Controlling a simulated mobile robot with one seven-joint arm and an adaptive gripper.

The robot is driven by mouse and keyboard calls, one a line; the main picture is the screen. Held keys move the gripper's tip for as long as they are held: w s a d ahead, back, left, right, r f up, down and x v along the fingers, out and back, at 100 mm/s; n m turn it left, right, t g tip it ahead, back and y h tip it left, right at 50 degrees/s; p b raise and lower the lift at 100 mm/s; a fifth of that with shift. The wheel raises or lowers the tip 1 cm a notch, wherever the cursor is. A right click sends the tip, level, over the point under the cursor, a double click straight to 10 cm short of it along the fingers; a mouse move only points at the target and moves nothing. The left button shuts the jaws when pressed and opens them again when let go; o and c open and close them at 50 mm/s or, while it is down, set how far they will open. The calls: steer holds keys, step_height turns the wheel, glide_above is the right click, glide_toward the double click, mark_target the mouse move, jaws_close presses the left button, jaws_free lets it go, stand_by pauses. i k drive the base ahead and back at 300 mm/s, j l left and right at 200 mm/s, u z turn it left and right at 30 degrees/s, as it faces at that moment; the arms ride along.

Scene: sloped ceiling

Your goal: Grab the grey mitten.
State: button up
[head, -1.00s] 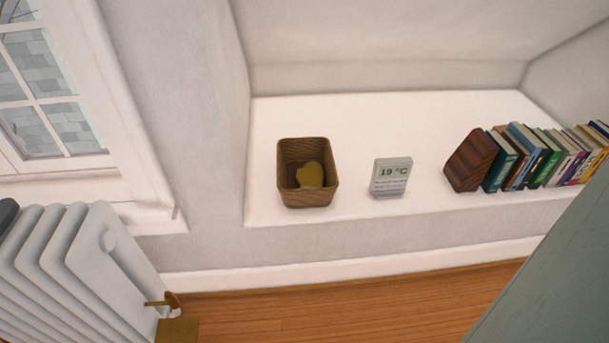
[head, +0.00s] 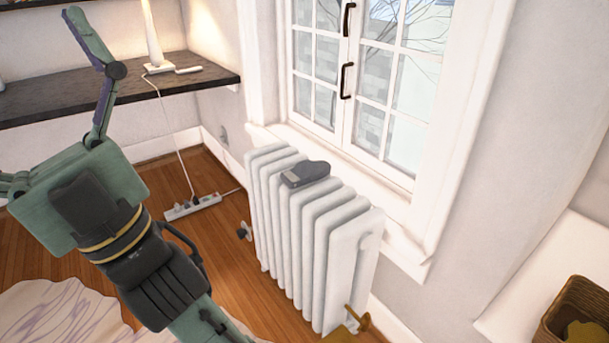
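A dark grey mitten (head: 305,174) lies on top of the white radiator (head: 318,225), below the window. It has a lighter patch on its left end. My gripper (head: 42,100) is at the left of the head view, well left of the radiator and apart from the mitten. One finger points up; the other runs off the left edge. The fingers are spread, and nothing shows between them.
A wicker basket (head: 553,318) with a mustard mitten (head: 580,331) is cut off at the lower right. A dark shelf (head: 110,92) holds a white lamp (head: 153,35) behind my gripper. A power strip (head: 192,207) lies on the wooden floor.

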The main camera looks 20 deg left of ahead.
mark_target(307, 171)
steer(key=i+j, duration=0.3)
steer(key=j, duration=0.2)
steer(key=i+j+u, duration=0.1)
steer(key=i+j, duration=0.15)
steer(key=j, duration=0.2)
steer(key=i+j, duration=0.35)
steer(key=k+j+u, duration=0.05)
steer(key=j, duration=0.1)
